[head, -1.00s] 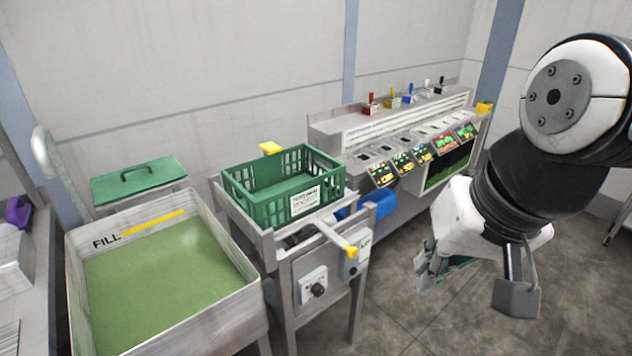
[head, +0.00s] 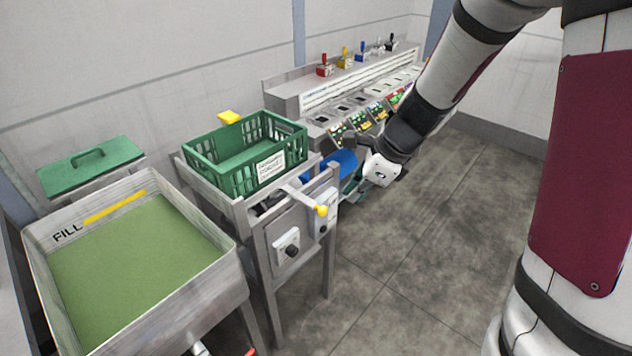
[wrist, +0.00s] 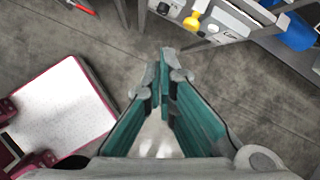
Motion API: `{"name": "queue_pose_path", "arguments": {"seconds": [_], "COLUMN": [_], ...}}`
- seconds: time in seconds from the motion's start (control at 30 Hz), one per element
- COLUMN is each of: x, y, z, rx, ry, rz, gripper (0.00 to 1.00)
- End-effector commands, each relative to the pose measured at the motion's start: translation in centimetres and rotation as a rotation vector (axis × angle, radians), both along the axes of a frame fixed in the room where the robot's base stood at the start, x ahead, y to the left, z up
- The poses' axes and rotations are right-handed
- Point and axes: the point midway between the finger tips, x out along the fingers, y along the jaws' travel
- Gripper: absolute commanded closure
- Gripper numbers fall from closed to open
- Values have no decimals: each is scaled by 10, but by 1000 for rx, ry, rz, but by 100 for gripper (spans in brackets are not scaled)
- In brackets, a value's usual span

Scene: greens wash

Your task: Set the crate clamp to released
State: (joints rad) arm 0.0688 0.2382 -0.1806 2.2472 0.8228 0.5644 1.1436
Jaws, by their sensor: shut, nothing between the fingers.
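The green crate (head: 245,155) sits on a metal stand (head: 255,225). A lever ending in a yellow knob (head: 321,210) sticks out from the stand's front, below the crate; I cannot read a clamp marking. The yellow knob also shows at the top of the wrist view (wrist: 192,23). My gripper (wrist: 162,65) is shut and empty, pointing down over the floor, and the knob is apart from it, beyond the fingertips. In the head view my wrist is right of the stand, and the fingers are mostly hidden.
A dark dial (head: 292,250) and a small control box (head: 324,222) are on the stand's front. A blue cylinder (head: 343,160) lies behind the stand. The green-filled basin (head: 228,262) stands left. Open floor (head: 430,230) lies right.

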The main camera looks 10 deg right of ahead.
Motion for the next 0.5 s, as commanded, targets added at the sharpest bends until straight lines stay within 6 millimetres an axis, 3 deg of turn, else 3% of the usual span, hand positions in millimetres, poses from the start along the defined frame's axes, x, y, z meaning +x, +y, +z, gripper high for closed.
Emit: {"name": "queue_pose_path", "arguments": {"seconds": [0.2, 0.5], "x": [18, 23], "y": [-22, -31], "z": [-41, -56], "rx": [56, 74], "ry": [88, 117], "rz": [-278, -384], "gripper": [100, 100]}}
